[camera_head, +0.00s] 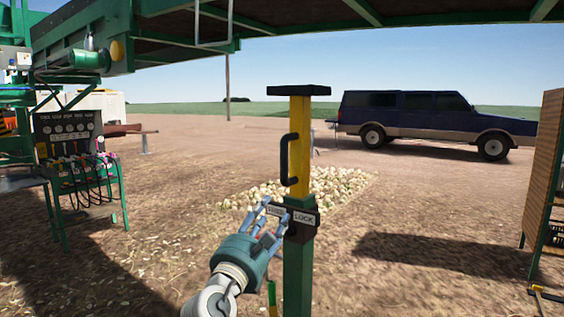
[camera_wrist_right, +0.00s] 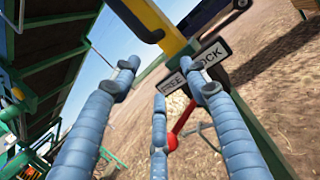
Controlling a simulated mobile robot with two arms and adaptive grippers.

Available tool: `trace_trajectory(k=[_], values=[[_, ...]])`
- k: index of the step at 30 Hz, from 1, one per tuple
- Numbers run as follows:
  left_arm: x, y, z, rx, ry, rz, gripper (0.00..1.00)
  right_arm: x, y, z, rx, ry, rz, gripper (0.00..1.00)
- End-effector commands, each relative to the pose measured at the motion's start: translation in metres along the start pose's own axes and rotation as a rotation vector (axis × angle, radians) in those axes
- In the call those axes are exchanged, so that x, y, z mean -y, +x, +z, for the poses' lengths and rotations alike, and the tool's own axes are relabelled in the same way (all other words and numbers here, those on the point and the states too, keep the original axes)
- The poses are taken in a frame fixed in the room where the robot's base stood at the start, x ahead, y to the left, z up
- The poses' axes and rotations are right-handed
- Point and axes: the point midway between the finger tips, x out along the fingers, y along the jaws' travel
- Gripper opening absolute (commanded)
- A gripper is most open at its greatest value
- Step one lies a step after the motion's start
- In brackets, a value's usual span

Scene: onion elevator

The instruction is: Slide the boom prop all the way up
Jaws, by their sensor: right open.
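The boom prop (camera_head: 299,150) stands upright in the middle of the head view, a yellow inner post with a black top plate and a black side handle (camera_head: 289,160). It rises out of a green outer post (camera_head: 298,272). A dark collar with a LOCK label (camera_head: 303,218) sits at the joint. My right gripper (camera_head: 268,218) is open at the left of the collar, its fingers pointing at the label. The right wrist view shows the open fingers (camera_wrist_right: 160,95) around the label plate (camera_wrist_right: 195,68), with a red-knobbed lever (camera_wrist_right: 172,140) beyond. Contact is unclear. My left gripper is out of view.
A green boom frame (camera_head: 190,35) spans overhead. A control stand with gauges and hoses (camera_head: 75,150) is at the left. Onions (camera_head: 335,184) lie on the ground behind the post. A dark truck (camera_head: 425,118) is parked at the back right; a wooden panel (camera_head: 545,165) is at the right edge.

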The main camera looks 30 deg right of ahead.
Motion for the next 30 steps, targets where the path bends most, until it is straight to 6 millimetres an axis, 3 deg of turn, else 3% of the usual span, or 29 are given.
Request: trace_trajectory(k=[1, 3, 7, 11, 24, 30], values=[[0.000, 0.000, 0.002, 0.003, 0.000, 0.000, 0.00, -0.009, 0.004, 0.022, 0.044, -0.061, -0.005, 0.45], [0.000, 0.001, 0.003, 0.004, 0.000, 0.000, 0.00, -0.016, 0.006, 0.047, 0.098, -0.149, -0.017, 0.45], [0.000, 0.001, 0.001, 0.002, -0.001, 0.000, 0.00, -0.026, 0.009, 0.080, 0.163, -0.261, -0.038, 0.45], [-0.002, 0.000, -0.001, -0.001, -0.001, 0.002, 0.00, -0.028, 0.019, 0.089, 0.181, -0.294, -0.045, 0.45], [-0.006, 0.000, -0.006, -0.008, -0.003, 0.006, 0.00, -0.026, 0.095, 0.101, 0.178, -0.290, -0.043, 0.45], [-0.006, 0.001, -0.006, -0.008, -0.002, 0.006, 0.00, -0.026, 0.111, 0.104, 0.176, -0.289, -0.041, 0.45]])
